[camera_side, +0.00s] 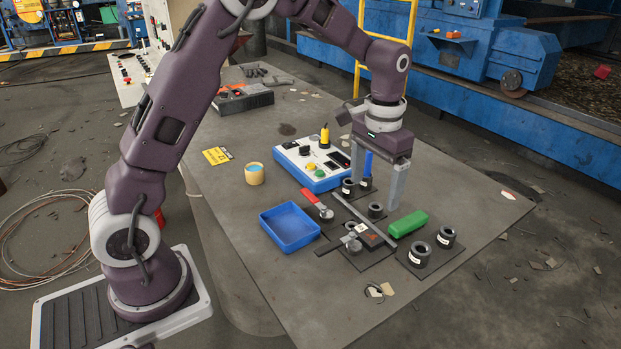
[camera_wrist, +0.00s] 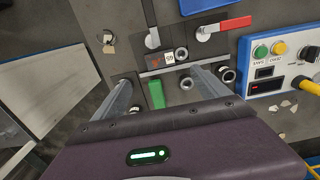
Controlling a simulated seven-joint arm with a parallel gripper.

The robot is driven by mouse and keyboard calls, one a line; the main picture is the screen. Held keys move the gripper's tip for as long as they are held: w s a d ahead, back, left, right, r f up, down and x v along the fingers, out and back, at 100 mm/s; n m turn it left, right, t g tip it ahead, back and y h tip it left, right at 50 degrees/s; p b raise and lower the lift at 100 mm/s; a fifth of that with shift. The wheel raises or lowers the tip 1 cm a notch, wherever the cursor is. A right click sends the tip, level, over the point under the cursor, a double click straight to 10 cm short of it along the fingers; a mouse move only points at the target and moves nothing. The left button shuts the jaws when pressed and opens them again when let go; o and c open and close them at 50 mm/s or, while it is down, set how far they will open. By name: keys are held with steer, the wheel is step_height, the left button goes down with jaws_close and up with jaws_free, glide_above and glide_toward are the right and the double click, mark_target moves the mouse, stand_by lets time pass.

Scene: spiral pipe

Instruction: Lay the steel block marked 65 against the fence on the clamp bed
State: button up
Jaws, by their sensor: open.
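My gripper (camera_side: 375,193) is open and empty, its two fingers pointing down above the table's right half, near a green block (camera_side: 407,223). In the wrist view the green block (camera_wrist: 156,95) lies between the fingers. The dark clamp bed (camera_side: 378,252) has a long grey fence bar (camera_side: 364,221) across it.
A single ring (camera_side: 375,210) stands just behind the fence. A red-handled clamp (camera_side: 318,202) and a blue tray (camera_side: 289,227) are left of the bed. A button box (camera_side: 312,165) stands behind. The table's front left is clear.

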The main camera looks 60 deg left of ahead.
steer(key=s+r+t, duration=0.3)
steer(key=s+r, duration=0.9)
steer(key=s, duration=0.2)
steer(key=s+d+t, duration=0.1)
steer(key=s+t, duration=0.1)
steer(key=s, duration=1.2)
steer(key=shift+f+t, duration=0.25)
steer(key=shift+t, duration=0.05)
steer(key=shift+d, duration=0.1)
